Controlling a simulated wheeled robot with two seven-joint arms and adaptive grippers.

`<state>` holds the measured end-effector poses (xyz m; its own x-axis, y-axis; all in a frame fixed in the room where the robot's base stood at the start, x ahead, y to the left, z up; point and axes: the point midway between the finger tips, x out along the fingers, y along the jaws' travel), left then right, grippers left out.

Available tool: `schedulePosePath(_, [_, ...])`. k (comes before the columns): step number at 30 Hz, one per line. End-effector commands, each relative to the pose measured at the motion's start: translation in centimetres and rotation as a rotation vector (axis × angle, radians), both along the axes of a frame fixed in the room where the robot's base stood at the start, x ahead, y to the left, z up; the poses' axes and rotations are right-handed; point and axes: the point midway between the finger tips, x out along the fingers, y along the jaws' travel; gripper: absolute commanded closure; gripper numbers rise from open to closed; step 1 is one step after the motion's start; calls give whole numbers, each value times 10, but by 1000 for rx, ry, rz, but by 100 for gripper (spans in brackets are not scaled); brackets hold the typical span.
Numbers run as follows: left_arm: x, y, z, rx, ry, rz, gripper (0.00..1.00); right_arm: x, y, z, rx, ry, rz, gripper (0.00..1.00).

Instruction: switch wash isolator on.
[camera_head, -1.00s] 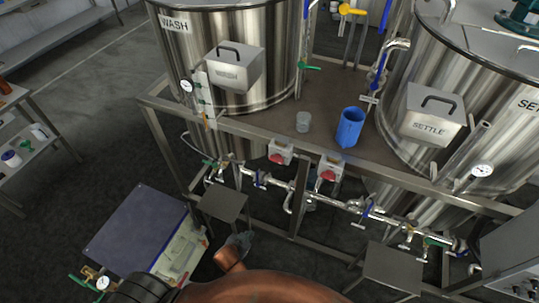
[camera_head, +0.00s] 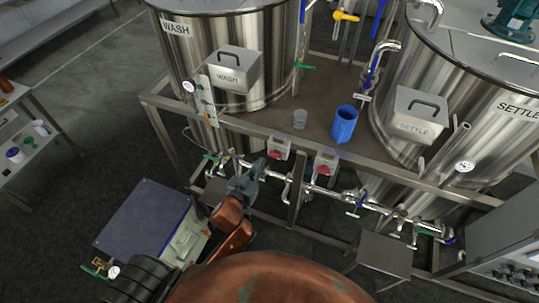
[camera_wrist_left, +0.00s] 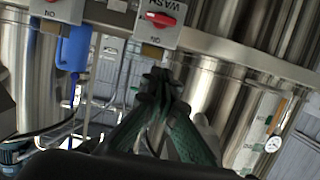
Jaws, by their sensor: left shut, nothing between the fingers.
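The wash isolator (camera_head: 279,148) is a small grey box with a red rotary handle, on the frame's front rail below the WASH tank (camera_head: 215,30). In the left wrist view the isolator (camera_wrist_left: 162,22) is inverted, with WASH and ON lettering, and its red handle lies roughly crosswise. My left gripper (camera_head: 257,168) is shut and empty, just below and left of the isolator. In the left wrist view its green-black fingertips (camera_wrist_left: 159,80) are together below the box, apart from it. My right gripper is not in view.
A second isolator (camera_head: 326,164) with a red handle sits to the right on the rail. Valved pipework (camera_head: 320,190) runs below both. The SETTLE tank (camera_head: 490,110) is at right.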

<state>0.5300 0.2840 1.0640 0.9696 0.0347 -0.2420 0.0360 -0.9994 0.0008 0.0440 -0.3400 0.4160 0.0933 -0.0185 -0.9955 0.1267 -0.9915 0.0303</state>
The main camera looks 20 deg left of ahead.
Motion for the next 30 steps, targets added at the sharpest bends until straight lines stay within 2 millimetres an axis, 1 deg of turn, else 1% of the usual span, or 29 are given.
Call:
schedulePosePath(5, [3, 0, -1, 1, 0, 0, 100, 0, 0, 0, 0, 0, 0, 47])
schedulePosePath(8, [12, 0, -3, 2, 0, 0, 100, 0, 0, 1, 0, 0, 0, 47])
schedulePosePath(11, [28, 1, -6, 3, -1, -1, 100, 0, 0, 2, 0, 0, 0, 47])
schedulePosePath(18, [77, 3, -18, 3, -1, -1, 100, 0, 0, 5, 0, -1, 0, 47])
schedulePosePath(22, [101, 4, -24, 2, 0, 0, 100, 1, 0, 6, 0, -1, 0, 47])
schedulePosePath(24, [97, 4, -41, 1, 5, 2, 100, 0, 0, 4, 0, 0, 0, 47])
schedulePosePath(27, [97, 4, -53, -1, 4, 1, 100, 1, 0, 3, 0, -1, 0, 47])
schedulePosePath(30, [97, 4, -61, 0, 3, 1, 100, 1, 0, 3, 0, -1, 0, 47])
